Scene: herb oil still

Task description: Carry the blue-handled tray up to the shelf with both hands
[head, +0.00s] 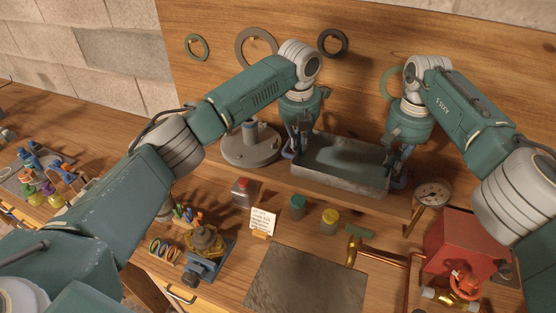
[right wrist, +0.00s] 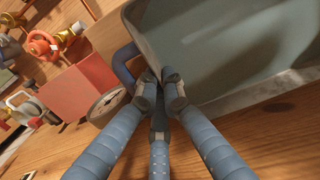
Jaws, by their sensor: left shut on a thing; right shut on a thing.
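The grey metal tray (head: 340,182) is level and empty, at the wooden shelf (head: 275,180) along the back panel. I cannot tell whether it touches the shelf or hovers just above it. My left gripper (head: 293,150) is shut on the blue handle at the tray's left end, mostly hidden by the fingers. My right gripper (head: 399,172) is shut on the blue handle at the right end. In the right wrist view, the right fingers (right wrist: 166,90) close around the blue handle (right wrist: 124,62), beside the tray wall (right wrist: 200,110).
A round grey lidded disc (head: 250,150) stands left of the tray on the shelf. A gauge (head: 432,192) and red box (head: 462,242) are at the right. Jars (head: 298,206) and a card (head: 262,220) stand below the shelf. Rings hang on the back panel.

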